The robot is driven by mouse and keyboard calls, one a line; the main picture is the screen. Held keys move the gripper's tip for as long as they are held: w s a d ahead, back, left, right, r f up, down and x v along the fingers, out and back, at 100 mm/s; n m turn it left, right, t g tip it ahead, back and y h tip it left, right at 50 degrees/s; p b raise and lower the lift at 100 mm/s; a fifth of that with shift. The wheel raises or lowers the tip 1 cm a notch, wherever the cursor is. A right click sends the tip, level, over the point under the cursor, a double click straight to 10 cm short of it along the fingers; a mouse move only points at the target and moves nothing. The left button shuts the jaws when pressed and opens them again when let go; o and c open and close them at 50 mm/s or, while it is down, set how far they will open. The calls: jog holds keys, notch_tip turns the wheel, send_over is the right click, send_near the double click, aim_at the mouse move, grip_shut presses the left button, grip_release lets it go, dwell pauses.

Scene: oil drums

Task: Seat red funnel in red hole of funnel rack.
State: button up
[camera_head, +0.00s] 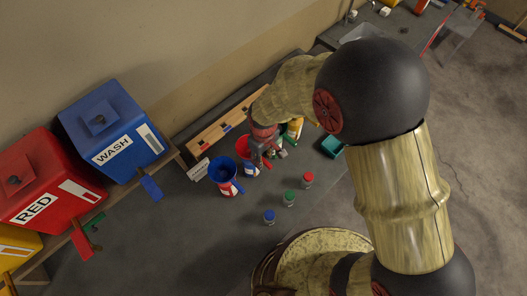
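The wooden funnel rack (207,137) stands along the wall in the head view, a long board with dark or coloured spots along it. Which spot is the red hole is too small to tell. The red funnel (242,147) is beside my gripper, mouth up, at the front side of the rack, apparently over a bottle. My gripper (271,154) points down just right of the red funnel. My arm hides part of the rack's right end. The fingers are too small and dark to tell whether they are open or touching the funnel.
A blue funnel (222,170) sits in a bottle left of the red one. A teal box (332,146) is at right. Blue (112,130) and red (45,180) drums are at left.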

jog(key=shift+f, duration=0.85)
jog(key=shift+c, duration=1.2)
grip_shut()
jog(key=shift+r+p, duration=0.6)
jog(key=shift+r, duration=0.3)
jog(key=shift+r+p, duration=1.2)
jog(key=shift+r, duration=0.95)
